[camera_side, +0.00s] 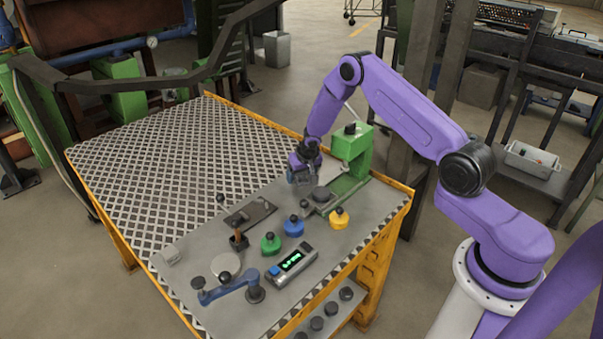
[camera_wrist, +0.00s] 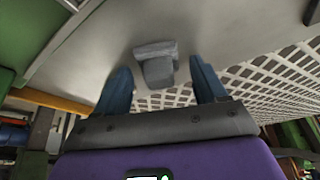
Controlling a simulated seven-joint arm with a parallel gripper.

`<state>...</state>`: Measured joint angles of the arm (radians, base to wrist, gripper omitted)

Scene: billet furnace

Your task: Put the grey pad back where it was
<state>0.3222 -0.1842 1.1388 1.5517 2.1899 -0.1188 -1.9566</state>
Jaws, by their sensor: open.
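In the wrist view, a small grey piece (camera_wrist: 156,66), which looks like the grey pad, lies on the grey bench top. It has a wider light part and a narrower darker block. My gripper (camera_wrist: 158,84) is open, with one blue finger on each side of this piece; I cannot tell whether either finger touches it. In the side view, my gripper (camera_side: 303,180) is low over the bench beside the green press stand (camera_side: 351,147). The piece between the fingers is not clearly visible there. A dark grey round part (camera_side: 320,193) sits just right of the gripper.
Green (camera_side: 270,244), blue (camera_side: 293,227) and yellow (camera_side: 339,218) knobbed pieces stand in front of my gripper. A grey meter (camera_side: 292,264) with a lit display and a blue-armed fixture (camera_side: 229,287) are nearer the front. The patterned plate (camera_side: 165,160) at left is mostly clear.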

